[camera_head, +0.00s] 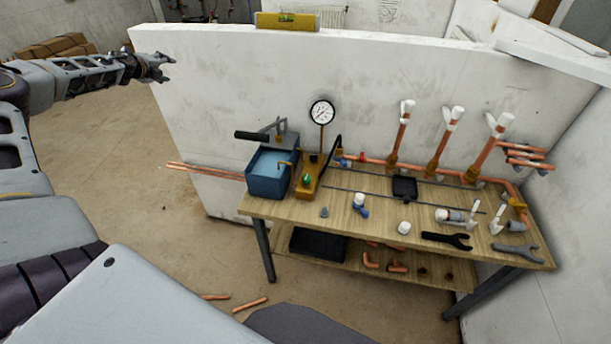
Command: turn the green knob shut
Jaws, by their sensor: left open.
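The small green knob (306,179) sits on the yellow-brown base block of the pressure gauge (322,112), on the left part of the wooden workbench. Its exact turn position is too small to tell. My left gripper (163,67) is at the upper left, open and empty, in front of the left end of the white wall. It is well apart from the knob, up and to the left of it. My right gripper is not in view.
A blue water tank (268,172) with a black handle stands just left of the gauge block. Copper pipes (398,140) with white caps rise at the back of the workbench (385,221). Wrenches (447,240) and fittings lie at the front right. Floor left of the bench is mostly clear.

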